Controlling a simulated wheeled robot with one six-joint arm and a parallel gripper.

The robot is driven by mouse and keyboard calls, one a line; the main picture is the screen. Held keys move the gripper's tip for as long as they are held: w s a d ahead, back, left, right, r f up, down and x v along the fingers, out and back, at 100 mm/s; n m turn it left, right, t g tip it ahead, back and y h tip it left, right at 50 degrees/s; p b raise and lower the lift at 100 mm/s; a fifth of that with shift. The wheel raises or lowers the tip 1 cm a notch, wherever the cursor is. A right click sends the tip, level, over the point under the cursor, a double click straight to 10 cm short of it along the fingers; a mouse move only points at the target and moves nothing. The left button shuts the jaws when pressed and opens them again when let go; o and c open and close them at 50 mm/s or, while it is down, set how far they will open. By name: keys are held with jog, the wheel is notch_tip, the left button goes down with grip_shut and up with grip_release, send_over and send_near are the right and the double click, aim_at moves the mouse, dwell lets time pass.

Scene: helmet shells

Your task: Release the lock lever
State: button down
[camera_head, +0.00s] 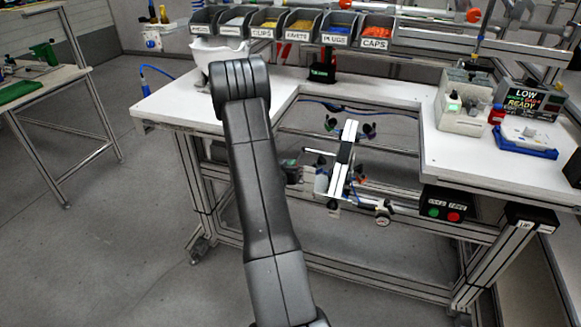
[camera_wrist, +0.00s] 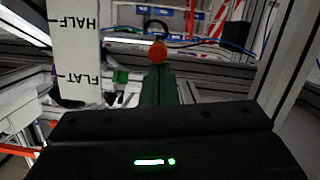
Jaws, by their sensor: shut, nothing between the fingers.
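A round red-orange knob (camera_wrist: 157,52), apparently the tip of the lock lever, shows at the upper middle of the wrist view. My gripper (camera_wrist: 158,70) is shut and empty, its dark green fingers close together and pointing at the knob. The fingers overlap the knob's underside in the picture; I cannot tell whether they touch it. The lever's shaft is hidden. A white scale plate (camera_wrist: 75,50) marked HALF and FLAT stands to the left.
The white bench top (camera_head: 180,100) surrounds the opening. Labelled bins (camera_head: 270,24) line the back, with a white helmet shell (camera_head: 215,50) at back left. A grey caddy (camera_head: 463,105) and blue tray (camera_head: 525,145) stand at right. A button box (camera_head: 446,205) hangs in front.

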jog(key=shift+f+t+b, duration=0.3)
jog(key=shift+f+b, duration=0.15)
jog(key=shift+b, duration=0.3)
notch_tip(320, 180, down, 8)
jog(key=w+t+h+b, duration=0.1)
jog(key=t+b, duration=0.4)
jog(key=b, duration=1.9)
jog(key=shift+w+d+f+t+h+b, duration=0.2)
jog(key=shift+t+h+b, duration=0.2)
jog(key=shift+h, duration=0.3)
jog(key=shift+f+b, duration=0.15)
jog(key=shift+b, duration=0.15)
